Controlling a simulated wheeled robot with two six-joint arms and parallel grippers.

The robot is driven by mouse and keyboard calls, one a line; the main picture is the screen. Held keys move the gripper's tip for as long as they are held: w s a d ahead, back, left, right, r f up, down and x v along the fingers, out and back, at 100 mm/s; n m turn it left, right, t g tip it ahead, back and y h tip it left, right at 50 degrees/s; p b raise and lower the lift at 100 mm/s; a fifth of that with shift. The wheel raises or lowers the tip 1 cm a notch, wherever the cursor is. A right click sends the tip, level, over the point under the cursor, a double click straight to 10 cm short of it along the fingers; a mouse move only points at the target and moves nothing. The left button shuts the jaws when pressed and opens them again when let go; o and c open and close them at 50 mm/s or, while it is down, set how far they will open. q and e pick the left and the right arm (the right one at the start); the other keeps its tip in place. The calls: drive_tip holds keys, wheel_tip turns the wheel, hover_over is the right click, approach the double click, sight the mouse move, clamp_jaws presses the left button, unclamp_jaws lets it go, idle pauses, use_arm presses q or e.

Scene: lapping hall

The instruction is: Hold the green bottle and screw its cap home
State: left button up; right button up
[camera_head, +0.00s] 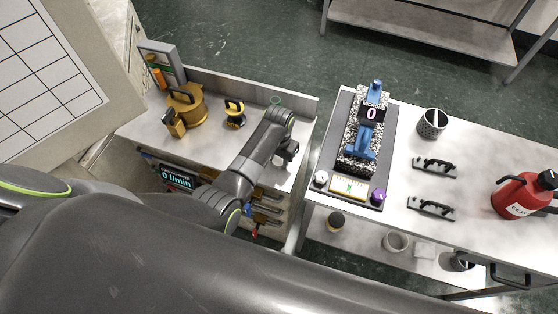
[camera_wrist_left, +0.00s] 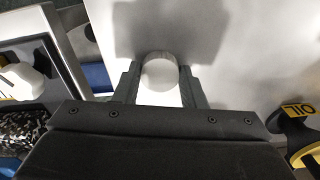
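My left gripper (camera_head: 287,152) is over the left bench, its fingers pointing down. In the left wrist view a round white cap-like piece (camera_wrist_left: 160,72) sits between the fingertips (camera_wrist_left: 161,82), with a finger against each side and no clear gap. I see its top face; whether it rests on the bench or hangs just above it is hard to tell. In the head view the arm and gripper mostly hide it. I see no green bottle in either view. My right gripper is not in view.
The left bench (camera_head: 215,150) holds a brass can (camera_head: 186,105) and a yellow-black item (camera_head: 234,113). The right bench (camera_head: 400,150) holds a speckled block with blue clamps (camera_head: 365,140), a perforated cup (camera_head: 432,123), two black handles and a red can (camera_head: 520,196). A gap separates the benches.

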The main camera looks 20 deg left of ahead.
sight(279, 160)
use_arm(q)
drive_tip(key=c, duration=0.3)
wheel_tip(279, 160, up, 10)
drive_tip(key=shift+b, duration=0.4)
idle(0.4)
